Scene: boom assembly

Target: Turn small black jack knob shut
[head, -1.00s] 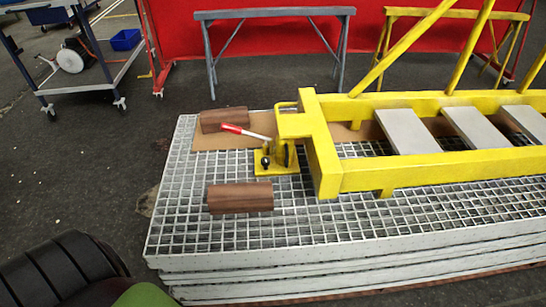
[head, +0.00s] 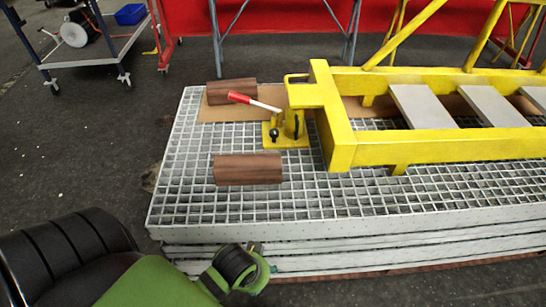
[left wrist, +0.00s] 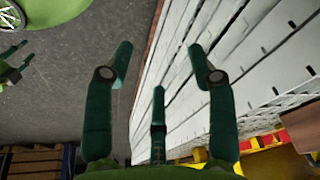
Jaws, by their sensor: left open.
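The yellow jack (head: 288,139) stands on the grating at the end of the yellow boom, with a red-and-white lever (head: 254,102) leaning over it. A small black knob (head: 274,134) sits low on its left side; whether it is turned shut does not show. In the left wrist view the jack's yellow base (left wrist: 270,162) shows at the lower right. My left gripper (left wrist: 161,53) is open and empty beside the grating stack, apart from the jack. In the head view only my left arm shows. Green finger-like shapes (left wrist: 14,62) at the wrist view's left edge may be my right gripper.
The stack of grey gratings (head: 200,215) carries two brown wooden blocks (head: 248,169) (head: 232,91), one before and one behind the jack. The yellow boom (head: 430,150) extends right. A blue cart (head: 90,50) stands back left. The floor left of the stack is clear.

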